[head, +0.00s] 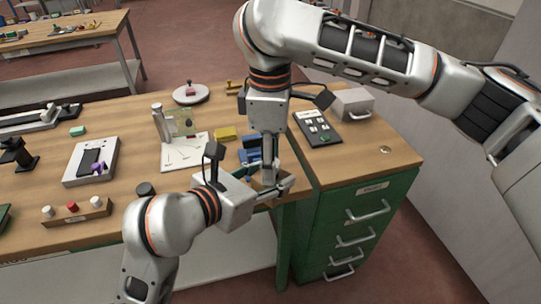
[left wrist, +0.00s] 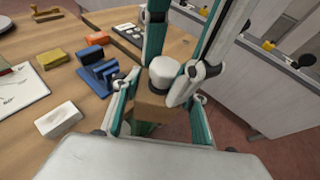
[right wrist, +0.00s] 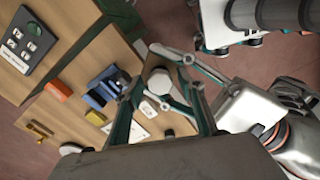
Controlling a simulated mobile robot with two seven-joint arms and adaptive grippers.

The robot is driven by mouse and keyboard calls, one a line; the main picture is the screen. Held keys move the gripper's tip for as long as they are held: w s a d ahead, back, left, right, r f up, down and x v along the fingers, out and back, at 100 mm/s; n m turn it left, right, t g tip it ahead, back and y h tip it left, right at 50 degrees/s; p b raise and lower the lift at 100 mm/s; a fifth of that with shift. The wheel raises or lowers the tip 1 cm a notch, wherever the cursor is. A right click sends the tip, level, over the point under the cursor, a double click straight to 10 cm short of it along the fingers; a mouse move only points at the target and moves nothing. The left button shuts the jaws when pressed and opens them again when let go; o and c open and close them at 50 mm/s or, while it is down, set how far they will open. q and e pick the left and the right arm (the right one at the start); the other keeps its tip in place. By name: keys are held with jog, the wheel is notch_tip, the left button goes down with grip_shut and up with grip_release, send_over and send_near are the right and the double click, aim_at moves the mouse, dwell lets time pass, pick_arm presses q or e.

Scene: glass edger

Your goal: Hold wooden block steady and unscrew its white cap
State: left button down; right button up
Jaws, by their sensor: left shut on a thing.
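The wooden block (left wrist: 157,109) is gripped between the fingers of my left gripper (left wrist: 160,118) at the front edge of the bench. The white cap (left wrist: 163,72) sits on top of it. In the right wrist view the block (right wrist: 170,62) and cap (right wrist: 160,83) lie below my right gripper (right wrist: 163,100). Its fingers are spread on either side of the cap, with gaps visible there. My right gripper (head: 270,178) points down from above, close to my left gripper (head: 284,187) in the head view. The arms mostly hide the block there.
The wooden bench (head: 128,122) holds a blue holder (left wrist: 97,72), a yellow block (left wrist: 53,59), a white block (left wrist: 58,119) and an orange block (right wrist: 58,90). A control panel (head: 315,128) lies on the green drawer cabinet (head: 350,222) at right. Open floor lies in front.

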grip_shut()
jog(key=shift+n, duration=1.6)
jog(key=shift+o, duration=0.3)
grip_release()
